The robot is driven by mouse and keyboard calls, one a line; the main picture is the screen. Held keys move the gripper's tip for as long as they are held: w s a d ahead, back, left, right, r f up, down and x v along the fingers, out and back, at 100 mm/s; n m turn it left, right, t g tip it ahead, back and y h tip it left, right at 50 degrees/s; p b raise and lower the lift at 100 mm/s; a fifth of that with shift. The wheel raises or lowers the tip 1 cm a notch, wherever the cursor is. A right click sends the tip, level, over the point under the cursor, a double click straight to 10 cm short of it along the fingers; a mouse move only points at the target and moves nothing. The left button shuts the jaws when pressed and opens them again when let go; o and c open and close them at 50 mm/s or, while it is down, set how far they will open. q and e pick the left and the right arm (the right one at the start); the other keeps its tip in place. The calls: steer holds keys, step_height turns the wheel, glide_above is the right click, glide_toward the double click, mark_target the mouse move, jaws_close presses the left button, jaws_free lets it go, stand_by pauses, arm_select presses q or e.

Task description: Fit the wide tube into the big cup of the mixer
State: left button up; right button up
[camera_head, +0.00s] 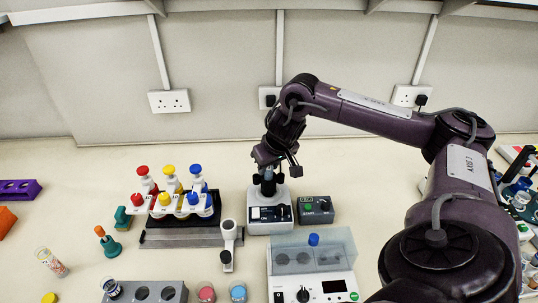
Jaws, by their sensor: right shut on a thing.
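The mixer (255,226) is a small white box with a dark front panel, standing mid-bench. Its dark big cup (268,189) is on top. My right gripper (269,169) reaches in from the right and points down directly above the cup. It is shut on the wide tube (268,175), a small bluish piece showing between the fingers, upright as far as I can see. The tube's lower end is at the cup's mouth; whether it is inside or just above, I cannot tell. The fingers hide part of the tube. My left gripper is not in view.
A black control box (316,211) sits right of the mixer. A pipette stand (180,222) with several coloured pipettes is to the left. A white device with a clear lid (335,240) and a grey rack (172,285) are in front. Bare bench lies behind the mixer.

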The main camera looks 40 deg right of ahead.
steer(key=o, duration=1)
steer(key=shift+o, duration=0.2)
steer(key=b+v, duration=0.1)
steer(key=v, duration=0.3)
steer(key=shift+s+r, duration=0.1)
steer(key=shift+r, duration=0.25)
steer(key=p+v, duration=0.2)
steer(key=v, duration=0.1)
steer(key=shift+s, duration=0.1)
